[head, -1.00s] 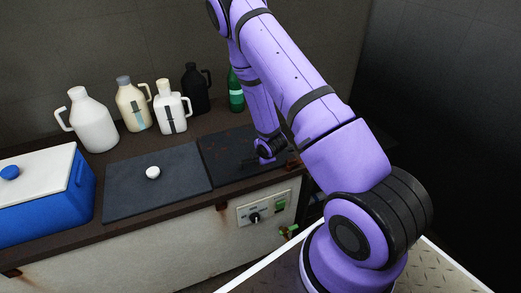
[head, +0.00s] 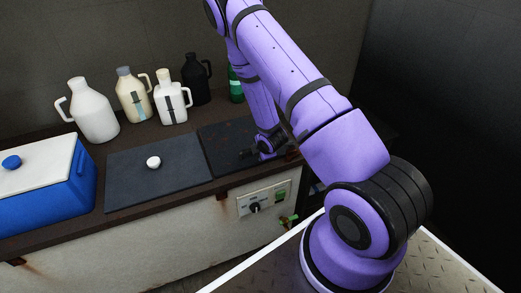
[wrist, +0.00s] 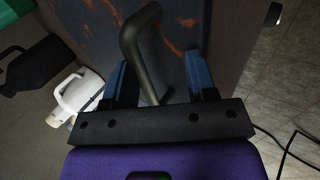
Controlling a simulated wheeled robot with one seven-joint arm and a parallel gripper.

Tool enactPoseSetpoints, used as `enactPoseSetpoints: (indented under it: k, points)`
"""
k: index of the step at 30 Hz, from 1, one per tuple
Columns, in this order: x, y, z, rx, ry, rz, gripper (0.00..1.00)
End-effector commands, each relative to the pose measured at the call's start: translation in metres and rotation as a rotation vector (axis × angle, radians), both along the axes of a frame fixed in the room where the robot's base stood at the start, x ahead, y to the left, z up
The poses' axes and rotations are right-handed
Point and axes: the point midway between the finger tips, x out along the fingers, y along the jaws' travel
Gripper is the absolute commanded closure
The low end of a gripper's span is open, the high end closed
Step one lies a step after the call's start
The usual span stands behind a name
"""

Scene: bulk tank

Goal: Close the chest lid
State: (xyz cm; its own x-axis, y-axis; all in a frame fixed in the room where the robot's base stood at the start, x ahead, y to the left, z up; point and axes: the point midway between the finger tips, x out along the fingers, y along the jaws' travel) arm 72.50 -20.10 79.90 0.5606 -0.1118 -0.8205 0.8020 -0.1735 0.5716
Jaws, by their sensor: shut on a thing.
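The long counter-like chest (head: 150,235) has a dark top with two panels. The right panel (head: 218,135) is dark with rusty streaks and looks to lie about flat; my arm hides part of it. In the wrist view this rusty panel (wrist: 180,38) carries a dark bent bar handle (wrist: 135,45). My gripper (head: 250,153) is low over the right panel. The left panel (head: 130,180) lies flat with a round white knob (head: 153,162).
A blue cooler (head: 50,205) with a white top stands at the left. Several jugs (head: 93,112) and a green bottle (head: 236,85) stand along the back. A control panel (head: 262,200) is on the front face. A white-edged diamond-plate surface (head: 440,258) is under my arm.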

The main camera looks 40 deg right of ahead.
Motion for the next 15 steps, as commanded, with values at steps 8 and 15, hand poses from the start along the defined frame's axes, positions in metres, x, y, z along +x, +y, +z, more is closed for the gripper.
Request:
enactPoseSetpoints:
  k: [8, 15]
  points:
    - [-0.015, 0.004, 0.013, 0.002, 0.012, 0.000, 0.60]
    - [-0.038, 0.008, 0.052, 0.001, 0.004, 0.000, 0.60]
